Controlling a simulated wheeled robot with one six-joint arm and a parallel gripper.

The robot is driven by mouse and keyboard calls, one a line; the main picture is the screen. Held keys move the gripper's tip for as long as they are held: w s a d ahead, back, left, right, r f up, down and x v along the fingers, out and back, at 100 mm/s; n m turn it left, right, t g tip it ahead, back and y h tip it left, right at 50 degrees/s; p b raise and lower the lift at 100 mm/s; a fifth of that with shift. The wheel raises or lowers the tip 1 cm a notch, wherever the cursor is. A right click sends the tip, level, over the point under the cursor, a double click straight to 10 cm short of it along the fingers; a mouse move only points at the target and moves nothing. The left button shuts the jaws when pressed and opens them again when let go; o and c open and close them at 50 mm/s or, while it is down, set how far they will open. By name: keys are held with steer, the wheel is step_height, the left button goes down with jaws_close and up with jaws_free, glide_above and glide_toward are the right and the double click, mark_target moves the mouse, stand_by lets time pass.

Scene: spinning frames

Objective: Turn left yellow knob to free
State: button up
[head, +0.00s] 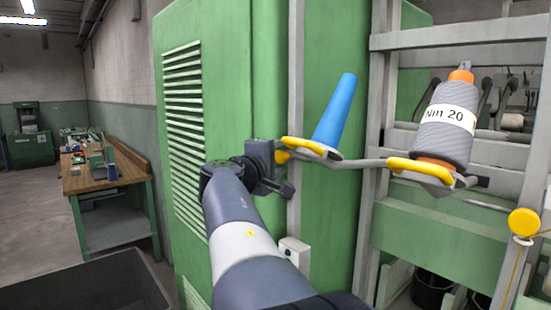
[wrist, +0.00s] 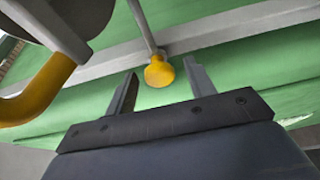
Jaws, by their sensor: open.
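The left yellow knob (head: 282,156) sits on the end of a rod, right at my gripper (head: 270,168) in the head view. In the wrist view the knob (wrist: 159,72) is round and lies between the tips of my open gripper (wrist: 161,76). A gap shows on both sides of it, so I see no finger touching it. In the head view the gripper partly hides the knob. Another yellow knob (head: 524,222) is at the far right.
A blue cone (head: 334,112) stands tilted on a holder with a yellow handle (head: 304,145), close to my gripper. A grey bobbin (head: 444,128) marked Nm 20 is on another holder. A green cabinet (head: 235,70) stands behind. A workbench (head: 105,175) is at the left.

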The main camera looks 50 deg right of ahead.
steer(key=shift+c, duration=0.4)
steer(key=c, duration=0.9)
steer(key=shift+f, duration=0.1)
